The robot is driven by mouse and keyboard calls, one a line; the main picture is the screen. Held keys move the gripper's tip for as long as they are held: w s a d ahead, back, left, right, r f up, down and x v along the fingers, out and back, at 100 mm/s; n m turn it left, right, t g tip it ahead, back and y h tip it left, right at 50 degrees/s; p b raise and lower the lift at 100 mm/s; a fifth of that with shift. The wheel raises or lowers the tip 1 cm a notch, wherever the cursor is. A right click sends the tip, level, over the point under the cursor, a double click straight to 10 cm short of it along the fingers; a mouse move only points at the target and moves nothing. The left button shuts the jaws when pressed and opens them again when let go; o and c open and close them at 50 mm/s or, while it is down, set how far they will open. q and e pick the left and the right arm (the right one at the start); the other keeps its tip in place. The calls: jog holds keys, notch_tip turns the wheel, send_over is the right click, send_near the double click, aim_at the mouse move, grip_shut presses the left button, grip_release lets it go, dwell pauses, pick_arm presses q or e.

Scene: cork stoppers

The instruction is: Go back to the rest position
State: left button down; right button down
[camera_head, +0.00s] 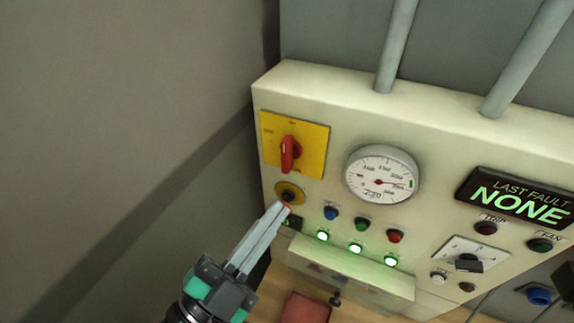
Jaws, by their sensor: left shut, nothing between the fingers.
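My left gripper (286,208) reaches up from the bottom of the head view. Its two long grey fingers are together, with nothing seen between them. The fingertips are at the lower edge of a round yellow-ringed control (289,194) on the cream control panel (330,105). I cannot tell whether they touch it. The fingers partly cover a small dark part just below it. My right gripper is not in view.
The panel carries a red rotary switch (289,153) on a yellow plate, a dial gauge (382,175), lit green lamps (356,248), coloured buttons and a "LAST FAULT NONE" display (518,197). A ledge (350,268) juts out below. Free room lies left of the panel.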

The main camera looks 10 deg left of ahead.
pick_arm(q)
jog(key=s+a+r+n+t+y+p, duration=0.1)
jog(key=a+r+n+t+y+p, duration=0.1)
jog(key=r, duration=1)
jog(key=s+a+r+n+t+y+p, duration=0.1)
jog(key=a+r+n+p, duration=0.4)
jog(key=r, duration=0.7)
jog(key=s+a+r+n+t+y+p, duration=0.1)
jog(key=a+r+n+t+y+p, duration=0.2)
jog(key=r, duration=0.9)
jog(key=shift+a+n+t+y+p, duration=0.15)
jog(key=shift+n+t+y+p, duration=0.2)
jog(key=shift+n+t, duration=0.7)
